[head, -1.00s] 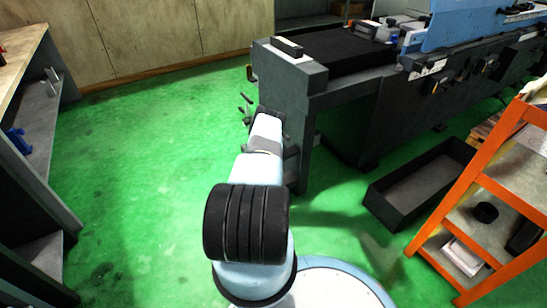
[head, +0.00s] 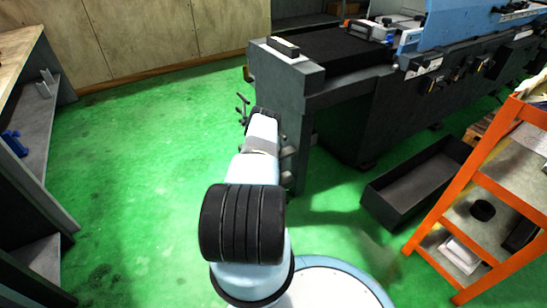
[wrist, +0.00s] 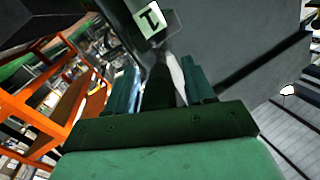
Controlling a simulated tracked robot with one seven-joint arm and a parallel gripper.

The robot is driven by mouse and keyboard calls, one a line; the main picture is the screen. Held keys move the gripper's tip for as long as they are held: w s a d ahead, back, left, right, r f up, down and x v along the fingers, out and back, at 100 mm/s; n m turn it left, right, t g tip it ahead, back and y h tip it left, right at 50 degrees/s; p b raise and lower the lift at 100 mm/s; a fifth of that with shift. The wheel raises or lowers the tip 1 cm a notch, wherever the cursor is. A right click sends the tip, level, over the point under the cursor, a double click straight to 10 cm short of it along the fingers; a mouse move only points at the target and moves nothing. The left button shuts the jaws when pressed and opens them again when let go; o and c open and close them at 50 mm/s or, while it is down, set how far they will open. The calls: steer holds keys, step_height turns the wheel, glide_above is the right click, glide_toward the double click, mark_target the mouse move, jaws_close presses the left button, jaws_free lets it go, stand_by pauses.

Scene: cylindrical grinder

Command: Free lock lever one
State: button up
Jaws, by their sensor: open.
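In the wrist view a plate marked "1" (wrist: 151,19) sits at the top, beside a grey block. A dark upright bar, likely lock lever one (wrist: 159,92), runs below it between the two teal fingers of my gripper (wrist: 161,70). The fingers are open, one on each side of the bar. I cannot tell whether either touches it. A pale strip shows to the right of the bar. In the head view my arm reaches to the near left end of the grinder (head: 345,105) and hides the lever; the fingers are not clear there.
An orange shelf cart (head: 475,165) stands at the right. A dark open bin (head: 385,205) lies on the floor between it and the grinder. A grey shelf unit (head: 45,145) is at the left. Green floor (head: 140,170) is clear left of my arm.

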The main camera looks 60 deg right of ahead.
steer(key=w+a, duration=0.1)
steer(key=a, duration=1.2)
steer(key=shift+w+a, duration=0.3)
steer(key=shift+a, duration=0.05)
